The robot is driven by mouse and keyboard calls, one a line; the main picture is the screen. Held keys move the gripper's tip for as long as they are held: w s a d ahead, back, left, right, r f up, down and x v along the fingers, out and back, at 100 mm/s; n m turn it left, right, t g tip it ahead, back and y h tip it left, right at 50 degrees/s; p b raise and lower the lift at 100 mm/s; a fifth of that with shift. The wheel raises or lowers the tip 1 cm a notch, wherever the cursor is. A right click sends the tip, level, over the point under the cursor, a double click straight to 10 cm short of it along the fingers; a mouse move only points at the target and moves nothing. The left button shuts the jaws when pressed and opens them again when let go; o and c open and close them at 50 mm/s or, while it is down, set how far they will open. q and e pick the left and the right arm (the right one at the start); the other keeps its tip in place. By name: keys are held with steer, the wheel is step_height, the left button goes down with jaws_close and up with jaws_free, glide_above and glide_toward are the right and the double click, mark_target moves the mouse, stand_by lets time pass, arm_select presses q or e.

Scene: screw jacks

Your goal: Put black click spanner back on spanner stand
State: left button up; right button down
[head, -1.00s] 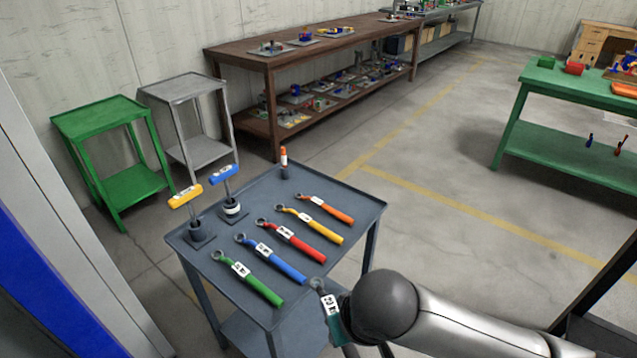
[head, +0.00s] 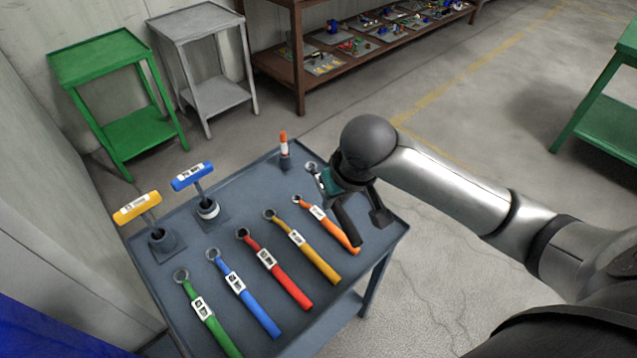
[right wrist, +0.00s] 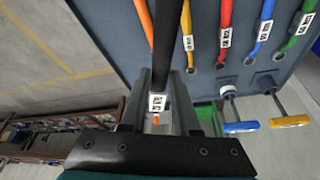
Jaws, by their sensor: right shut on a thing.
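The black click spanner (head: 346,222) is in my right gripper (head: 352,190), over the right end of the stand. Its ring and white label show to the left of the gripper, and its black handle slopes towards the front beside the orange spanner. In the right wrist view the black handle (right wrist: 168,45) runs between the fingers (right wrist: 165,95), with its label near the fingertips. The spanner stand (head: 245,222) is a blue-grey metal table. Green (head: 208,318), blue (head: 252,303), red (head: 280,279), yellow (head: 309,254) and orange (head: 333,228) spanners lie on it in a row. I cannot tell whether the black one touches the top.
A yellow T-handle tool (head: 138,207) and a blue one (head: 192,176) stand at the stand's left. An orange-and-white marker (head: 284,145) stands upright at the back corner. Green (head: 105,60) and grey (head: 195,22) side tables stand behind. Open floor lies to the right.

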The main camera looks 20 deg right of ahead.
steer(key=w+d+r, duration=0.5)
steer(key=w+r, duration=0.1)
steer(key=w, duration=0.3)
steer(key=shift+s+d+f+b, duration=0.1)
steer(key=shift+f+b, duration=3)
steer(key=shift+f, duration=7.05)
arm_select(q)
step_height(320, 180, down, 6)
steer(key=shift+s, duration=0.45)
arm_select(e)
steer(key=shift+r, duration=0.1)
arm_select(q)
steer(key=shift+a+f, duration=0.1)
steer(key=shift+a, duration=0.05)
arm_select(e)
steer(key=shift+f, duration=0.45)
steer(key=c, duration=0.7)
jaws_free()
arm_select(q)
steer(key=shift+w+a, duration=0.1)
steer(key=shift+a, duration=0.05)
arm_select(e)
steer(key=shift+o, duration=0.2)
